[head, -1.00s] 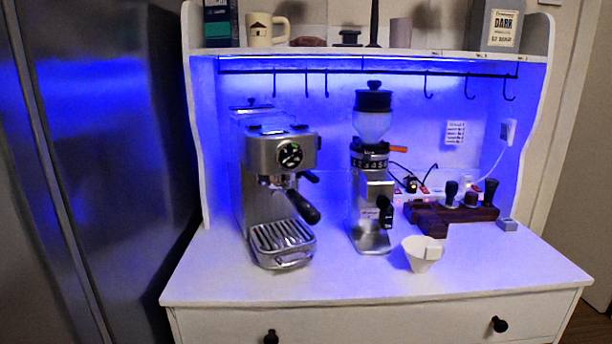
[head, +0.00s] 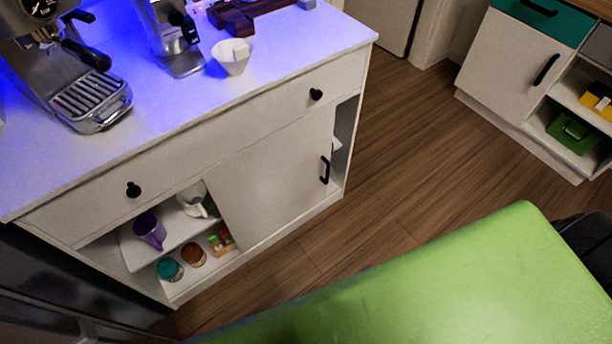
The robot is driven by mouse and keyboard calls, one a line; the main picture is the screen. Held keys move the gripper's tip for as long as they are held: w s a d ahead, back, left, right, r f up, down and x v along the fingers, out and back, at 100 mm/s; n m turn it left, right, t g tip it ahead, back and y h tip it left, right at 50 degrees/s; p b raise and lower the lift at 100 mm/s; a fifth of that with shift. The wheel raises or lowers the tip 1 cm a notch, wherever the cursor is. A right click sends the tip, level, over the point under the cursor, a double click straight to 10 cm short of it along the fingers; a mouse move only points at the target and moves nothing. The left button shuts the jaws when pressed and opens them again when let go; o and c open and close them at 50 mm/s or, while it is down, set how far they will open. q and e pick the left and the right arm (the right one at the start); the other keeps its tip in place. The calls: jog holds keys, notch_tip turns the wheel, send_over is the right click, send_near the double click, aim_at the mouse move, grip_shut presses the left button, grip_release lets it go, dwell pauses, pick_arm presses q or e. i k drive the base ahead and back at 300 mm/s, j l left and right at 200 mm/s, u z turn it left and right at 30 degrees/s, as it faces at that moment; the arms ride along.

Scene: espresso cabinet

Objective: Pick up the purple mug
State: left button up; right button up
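The purple mug (head: 150,231) stands upright on the upper inner shelf of the white cabinet, inside the open left side below the drawer. A white mug or pitcher (head: 196,202) stands to its right on the same shelf, with a gap between them. Neither of my grippers is in view.
A sliding door (head: 275,180) covers the middle of the cabinet. Jars, one teal-lidded (head: 169,269) and one brown (head: 193,254), sit on the cabinet's lower level. The espresso machine (head: 75,85) and a white cup (head: 232,57) stand on top. Wooden floor (head: 400,150) is clear to the right.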

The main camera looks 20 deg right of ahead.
aim_at(147, 227)
jog(key=z, duration=0.4)
jog(key=u, duration=1.25)
